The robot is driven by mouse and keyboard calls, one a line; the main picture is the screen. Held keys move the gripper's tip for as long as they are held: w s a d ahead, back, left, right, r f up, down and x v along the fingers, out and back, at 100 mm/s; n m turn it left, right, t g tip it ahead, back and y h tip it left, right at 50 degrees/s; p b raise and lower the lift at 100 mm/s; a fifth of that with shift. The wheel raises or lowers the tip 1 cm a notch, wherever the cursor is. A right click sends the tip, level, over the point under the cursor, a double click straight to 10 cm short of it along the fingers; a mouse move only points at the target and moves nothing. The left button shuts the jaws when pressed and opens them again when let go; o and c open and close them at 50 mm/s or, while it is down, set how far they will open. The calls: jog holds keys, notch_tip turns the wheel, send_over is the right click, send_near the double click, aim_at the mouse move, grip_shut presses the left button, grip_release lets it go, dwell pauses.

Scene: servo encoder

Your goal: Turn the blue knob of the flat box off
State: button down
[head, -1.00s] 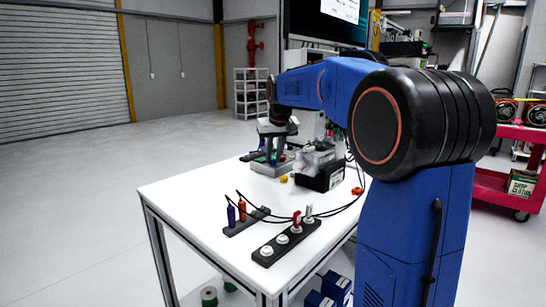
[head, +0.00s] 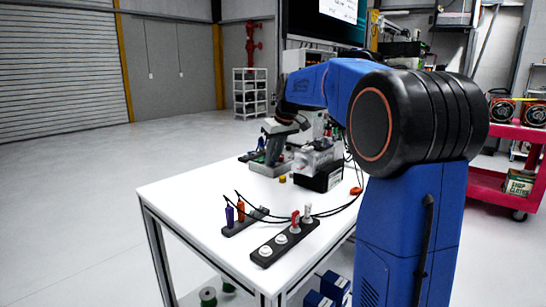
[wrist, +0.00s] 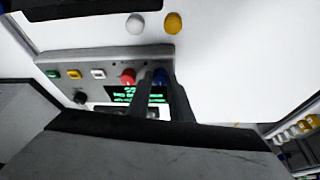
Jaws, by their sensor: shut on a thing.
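The blue knob (wrist: 158,75) is at the right end of that row, partly hidden by my fingers. My gripper (wrist: 161,72) is shut on the blue knob, with one finger on each side. In the head view the flat box (head: 262,169) lies at the table's far side, under my gripper (head: 272,158). The knob's pointer direction cannot be made out.
A black and grey device (head: 318,172) stands close to the right of the box. Two dark strips with plugs and cables lie at the table's front. The left of the white table (head: 185,198) is clear.

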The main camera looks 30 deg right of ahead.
jog(key=c, duration=1.6)
grip_release()
jog(key=shift+r, duration=0.1)
jog(key=v, duration=1.7)
jog(key=shift+r, duration=0.15)
